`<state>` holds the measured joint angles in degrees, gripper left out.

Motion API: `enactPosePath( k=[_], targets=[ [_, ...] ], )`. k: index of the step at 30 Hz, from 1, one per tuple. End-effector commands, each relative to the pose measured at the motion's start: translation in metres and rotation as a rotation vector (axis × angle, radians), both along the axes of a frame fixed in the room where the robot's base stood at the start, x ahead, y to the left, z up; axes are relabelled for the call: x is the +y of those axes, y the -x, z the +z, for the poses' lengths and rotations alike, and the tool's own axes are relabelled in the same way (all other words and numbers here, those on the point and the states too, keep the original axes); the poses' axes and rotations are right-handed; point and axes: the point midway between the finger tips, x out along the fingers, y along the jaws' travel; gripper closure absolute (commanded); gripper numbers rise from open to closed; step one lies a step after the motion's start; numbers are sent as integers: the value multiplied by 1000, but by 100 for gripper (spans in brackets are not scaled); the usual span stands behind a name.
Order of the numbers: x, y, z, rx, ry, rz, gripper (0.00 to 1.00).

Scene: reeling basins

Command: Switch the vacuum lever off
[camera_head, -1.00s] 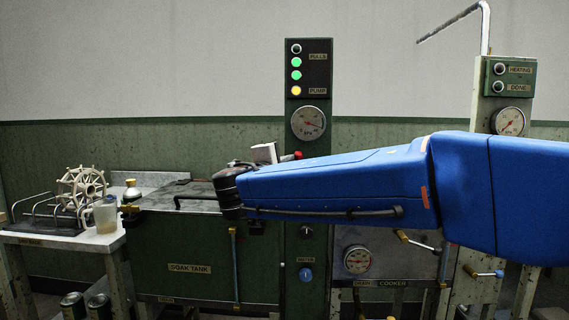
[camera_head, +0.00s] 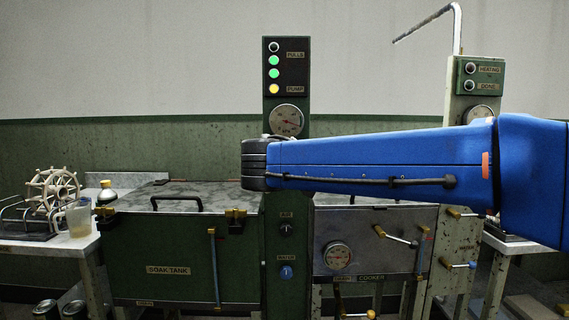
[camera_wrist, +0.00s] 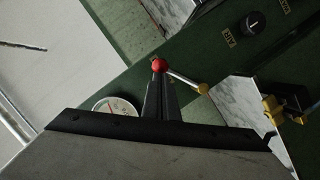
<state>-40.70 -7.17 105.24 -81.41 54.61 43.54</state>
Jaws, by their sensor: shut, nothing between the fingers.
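The lever (camera_wrist: 184,79) on the green panel shows in the wrist view. It has a brass hub, a pale metal rod and a red ball knob (camera_wrist: 159,65). My gripper (camera_wrist: 158,80) is shut and empty. Its dark fingertips are right at the red knob; I cannot tell whether they touch it. No vacuum label is readable. In the head view my blue arm hides the lever and my gripper. The gauge (camera_head: 287,121) on the green column (camera_head: 286,219) is partly covered by my arm; above it two green lights and an amber one are lit.
The soak tank (camera_head: 168,270) with its handled lid stands left of the column. The cooker (camera_head: 370,245) with small levers and a gauge stands right. Air (camera_head: 286,229) and water (camera_head: 286,272) knobs sit low on the column. A bench (camera_head: 50,246) with a spoked reel is far left.

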Motion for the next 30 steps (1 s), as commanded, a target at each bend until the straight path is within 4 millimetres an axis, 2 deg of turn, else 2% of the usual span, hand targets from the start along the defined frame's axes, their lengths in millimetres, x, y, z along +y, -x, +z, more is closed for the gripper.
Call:
enactPosePath(
  k=[14,30],
  targets=[
    [-19,1,-23,-13,-373,0,100],
    [-22,1,-33,-12,-373,1,100]
  ],
)
